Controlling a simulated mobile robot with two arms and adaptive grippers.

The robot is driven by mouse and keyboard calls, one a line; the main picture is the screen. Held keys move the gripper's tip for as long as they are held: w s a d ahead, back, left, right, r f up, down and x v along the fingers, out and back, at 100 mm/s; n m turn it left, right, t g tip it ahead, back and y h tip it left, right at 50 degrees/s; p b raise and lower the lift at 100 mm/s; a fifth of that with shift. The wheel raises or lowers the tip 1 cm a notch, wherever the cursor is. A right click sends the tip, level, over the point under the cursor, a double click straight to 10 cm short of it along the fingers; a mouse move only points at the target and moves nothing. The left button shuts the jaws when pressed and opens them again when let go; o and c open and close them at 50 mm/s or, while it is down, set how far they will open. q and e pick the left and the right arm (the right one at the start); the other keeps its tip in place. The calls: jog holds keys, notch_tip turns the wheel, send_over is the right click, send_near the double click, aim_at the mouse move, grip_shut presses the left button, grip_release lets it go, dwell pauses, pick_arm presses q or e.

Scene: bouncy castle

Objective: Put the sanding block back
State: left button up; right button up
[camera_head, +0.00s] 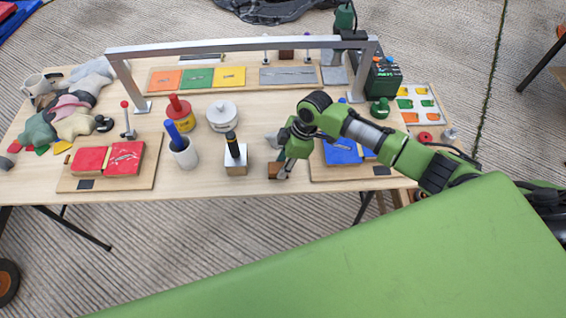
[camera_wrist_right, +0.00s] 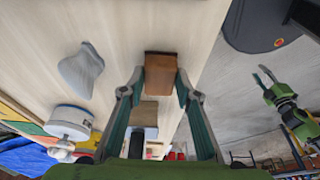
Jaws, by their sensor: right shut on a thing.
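The sanding block, taken to be the small brown block (camera_head: 274,170), is at the table's front edge, left of the blue-topped board. In the right wrist view the brown block (camera_wrist_right: 160,66) sits between the fingertips. My right gripper (camera_head: 283,170) is shut on it, reaching down from above; its two fingers also show in the wrist view (camera_wrist_right: 159,90). I cannot tell whether the block touches the table. My left gripper (camera_wrist_right: 264,77) shows small at the right of the wrist view, over the floor, with its fingers apart and empty.
A blue pad (camera_head: 341,151) lies to the right. A metal frame (camera_head: 240,47) spans the back.

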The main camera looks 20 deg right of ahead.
jog(key=shift+f, duration=0.2)
jog(key=o, duration=1.3)
jog(key=shift+r, duration=0.15)
jog(key=b+v, duration=0.1)
jog(key=v, duration=1.1)
jog(key=shift+r, duration=0.1)
